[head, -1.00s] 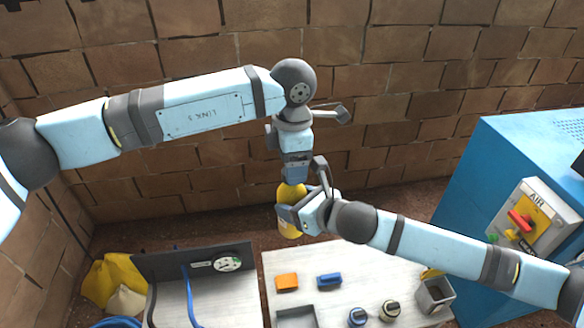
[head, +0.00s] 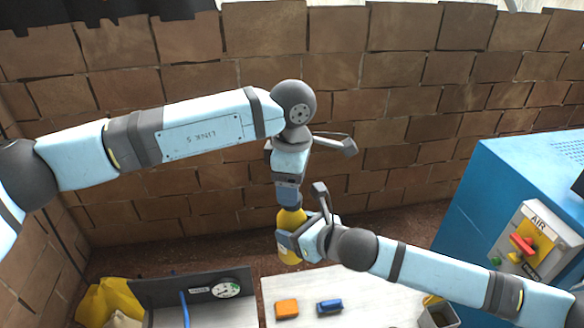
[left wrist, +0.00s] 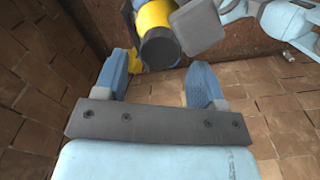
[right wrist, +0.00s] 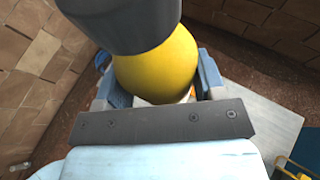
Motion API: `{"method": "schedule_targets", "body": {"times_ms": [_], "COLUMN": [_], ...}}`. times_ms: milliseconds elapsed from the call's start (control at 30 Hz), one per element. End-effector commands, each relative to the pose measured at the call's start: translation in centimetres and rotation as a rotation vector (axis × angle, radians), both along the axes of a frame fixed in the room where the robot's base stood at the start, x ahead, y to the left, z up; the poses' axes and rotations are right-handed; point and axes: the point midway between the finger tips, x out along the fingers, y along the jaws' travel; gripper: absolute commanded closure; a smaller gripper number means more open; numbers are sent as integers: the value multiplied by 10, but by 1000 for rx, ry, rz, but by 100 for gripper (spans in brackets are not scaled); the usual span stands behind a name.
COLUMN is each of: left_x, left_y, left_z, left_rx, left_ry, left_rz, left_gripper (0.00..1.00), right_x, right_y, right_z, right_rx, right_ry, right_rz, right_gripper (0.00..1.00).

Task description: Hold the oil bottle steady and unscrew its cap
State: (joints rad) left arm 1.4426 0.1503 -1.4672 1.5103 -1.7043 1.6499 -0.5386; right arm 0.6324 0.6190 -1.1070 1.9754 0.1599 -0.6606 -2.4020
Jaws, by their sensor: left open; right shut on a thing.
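The oil bottle (head: 289,249) is yellow with a pale band low on its body and stands upright in the air over the table. My right gripper (head: 287,237) is shut on its body; the right wrist view shows the yellow shoulder (right wrist: 160,65) between the fingers. The dark grey cap (right wrist: 125,22) is on top of the bottle. It also shows in the left wrist view (left wrist: 160,48). My left gripper (head: 289,203) points down just above the cap. Its fingers (left wrist: 158,72) are open, with the cap just beyond the tips; whether they touch it I cannot tell.
The pale table (head: 372,290) below holds an orange block (head: 287,308) and a blue block (head: 329,307). A dark panel with a gauge (head: 226,288) stands at left. A blue cabinet (head: 470,215) with an air switch is at right. A brick wall is behind.

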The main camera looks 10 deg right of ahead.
Motion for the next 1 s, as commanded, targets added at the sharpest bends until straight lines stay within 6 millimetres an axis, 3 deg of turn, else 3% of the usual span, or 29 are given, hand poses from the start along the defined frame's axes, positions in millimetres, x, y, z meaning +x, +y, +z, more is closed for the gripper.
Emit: {"method": "schedule_targets", "body": {"times_ms": [233, 567, 600, 800, 1000], "left_x": [0, 0, 0, 0, 0], "left_y": [0, 0, 0, 0, 0], "left_z": [-29, -34, -34, -34, -34], "left_rx": [-1, 0, 0, 0, 0], "left_ry": [1, -1, -1, -1, -1], "left_rz": [1, 2, 2, 2, 19], "left_gripper": [36, 36, 38, 84, 86], "right_x": [0, 0, 0, 0, 0], "right_y": [0, 0, 0, 0, 0], "right_z": [0, 0, 0, 0, 0], "right_rx": [0, 0, 0, 0, 0], "right_ry": [0, 0, 0, 0, 0], "right_rz": [0, 0, 0, 0, 0], "right_gripper": [100, 100, 100, 100, 100]}}
